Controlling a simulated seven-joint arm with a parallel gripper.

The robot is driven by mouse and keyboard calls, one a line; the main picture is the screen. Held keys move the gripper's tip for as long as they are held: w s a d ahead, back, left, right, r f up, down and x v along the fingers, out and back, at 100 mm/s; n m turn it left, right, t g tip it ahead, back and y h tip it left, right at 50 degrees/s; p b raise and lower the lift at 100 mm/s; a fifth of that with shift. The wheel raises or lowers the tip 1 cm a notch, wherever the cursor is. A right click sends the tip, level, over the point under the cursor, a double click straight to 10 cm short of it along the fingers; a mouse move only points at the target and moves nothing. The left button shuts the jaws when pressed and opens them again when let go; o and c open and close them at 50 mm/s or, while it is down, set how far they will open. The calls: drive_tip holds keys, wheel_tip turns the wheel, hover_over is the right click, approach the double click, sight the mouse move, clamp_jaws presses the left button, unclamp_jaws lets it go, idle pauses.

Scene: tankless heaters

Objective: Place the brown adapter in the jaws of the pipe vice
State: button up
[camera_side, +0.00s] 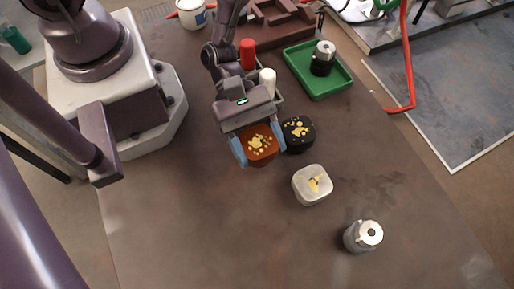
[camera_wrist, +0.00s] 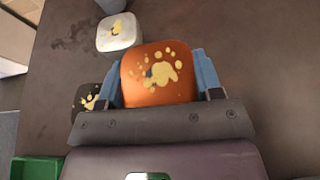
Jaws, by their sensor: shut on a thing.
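The brown adapter (camera_side: 259,144) is an orange-brown rounded block with yellow spots on top. My gripper (camera_side: 262,148) is shut on it, with one blue finger on each side. In the wrist view the adapter (camera_wrist: 158,74) sits between the two blue fingers of my gripper (camera_wrist: 160,82). I cannot tell whether its underside touches the table. A dark red-brown blocky fixture (camera_side: 280,22) at the top of the side view may be the pipe vice; its jaws are not clear, and my arm partly hides that area.
A black spotted block (camera_side: 298,134) is close beside my gripper. A silver spotted block (camera_side: 312,185) and a metal cylinder (camera_side: 363,236) stand nearer. A green tray (camera_side: 334,87) holds a black-and-silver part. Red (camera_side: 247,54) and white (camera_side: 267,82) cylinders stand behind my gripper. The near table is clear.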

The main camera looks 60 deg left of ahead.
drive_tip(key=shift+f, duration=2.1)
drive_tip(key=o, duration=1.2)
drive_tip(key=shift+f, duration=0.15)
drive_tip(key=v, duration=1.1)
drive_tip(key=shift+a, duration=0.15)
drive_tip(key=shift+a+r, duration=0.3)
drive_tip(key=shift+a, duration=0.1)
drive_tip(key=shift+c, duration=1.1)
